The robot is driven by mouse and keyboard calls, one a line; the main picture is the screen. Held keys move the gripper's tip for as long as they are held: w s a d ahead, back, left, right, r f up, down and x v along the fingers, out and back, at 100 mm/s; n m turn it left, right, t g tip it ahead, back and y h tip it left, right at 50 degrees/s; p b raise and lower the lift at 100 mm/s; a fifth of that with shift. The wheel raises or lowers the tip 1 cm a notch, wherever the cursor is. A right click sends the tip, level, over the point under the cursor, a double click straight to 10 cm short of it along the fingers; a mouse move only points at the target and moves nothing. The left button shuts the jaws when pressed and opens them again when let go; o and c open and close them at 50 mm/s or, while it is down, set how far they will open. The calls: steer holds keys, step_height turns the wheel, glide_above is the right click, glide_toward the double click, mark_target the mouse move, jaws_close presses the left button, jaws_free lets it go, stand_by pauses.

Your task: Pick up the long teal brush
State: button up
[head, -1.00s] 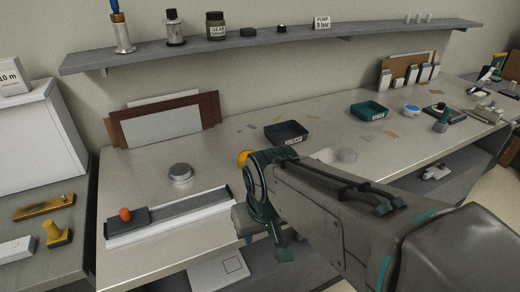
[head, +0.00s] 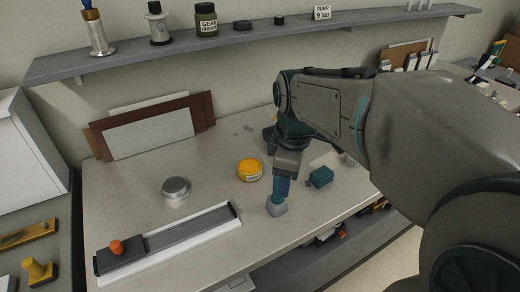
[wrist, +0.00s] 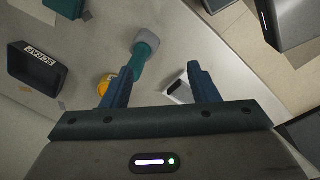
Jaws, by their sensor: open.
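A teal-handled brush with a grey head (head: 277,208) is on the bench, its head down and its handle up. It also shows in the wrist view (wrist: 139,60), with the handle end close to the left fingertip. My gripper (wrist: 160,70) is open and points down at the brush. In the head view, my gripper (head: 283,186) is right at the handle and hides part of it. The handle appears to lie between the fingertips, nearer the left one; I cannot tell whether they touch.
A yellow tape roll (head: 249,170) stands close to the left of the brush, and a teal block (head: 320,177) to its right. A round metal tin (head: 176,187) and a long rail (head: 180,240) lie further left. A dark scrap tray (wrist: 36,68) is nearby.

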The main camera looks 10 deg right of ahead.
steer(key=w+n, duration=0.1)
steer(key=n, duration=0.1)
steer(key=w+r+n, duration=0.1)
steer(key=w+n, duration=0.1)
steer(key=n, duration=0.1)
steer(key=w+r+n+g, duration=0.1)
steer(key=w+n, duration=0.1)
steer(key=shift+d+r+n+p, duration=0.15)
steer(key=shift+d+n+p, duration=0.05)
steer(key=shift+n+p, duration=0.1)
steer(key=shift+w+r+n, duration=0.15)
steer(key=shift+w+n, duration=0.25)
steer(key=shift+n, duration=0.5)
step_height(320, 180, down, 8)
steer(key=shift+f, duration=0.15)
steer(key=shift+w+a+f, duration=0.1)
steer(key=shift+a+f, duration=0.05)
steer(key=shift+f, duration=1.2)
steer(key=shift+w+a+f, duration=0.1)
steer(key=shift+a+f, duration=0.05)
steer(key=shift+f, duration=1.2)
steer(key=c, duration=1.1)
